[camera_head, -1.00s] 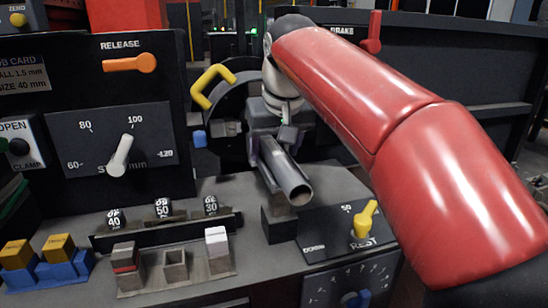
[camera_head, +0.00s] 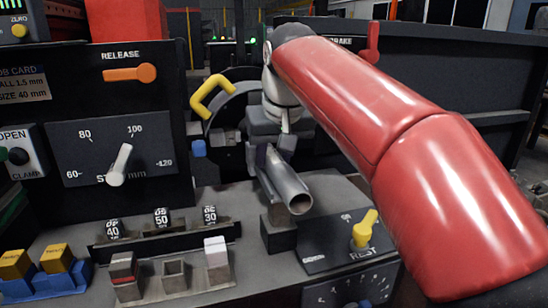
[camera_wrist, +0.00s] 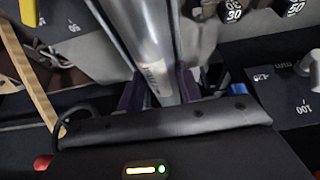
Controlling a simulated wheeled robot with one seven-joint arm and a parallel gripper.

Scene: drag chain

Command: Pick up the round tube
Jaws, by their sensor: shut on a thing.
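The round tube (camera_head: 283,180) is a bare grey metal pipe in the middle of the head view. Its open end faces me, low and to the right, over a dark block on the bench. My gripper (camera_head: 270,154) is shut on the tube near its far end. In the wrist view the tube (camera_wrist: 153,50) runs up between the two dark purple fingers of my gripper (camera_wrist: 160,92), and a small pale label shows on it. Whether the tube touches the block below cannot be told. Its far end is hidden behind my gripper.
A panel with a yellow REST knob (camera_head: 365,228) stands right of the tube. Left are numbered blocks (camera_head: 161,216), square sockets (camera_head: 174,275) and a control panel with an orange release lever (camera_head: 130,73). A yellow-handled wheel (camera_head: 212,94) stands close behind.

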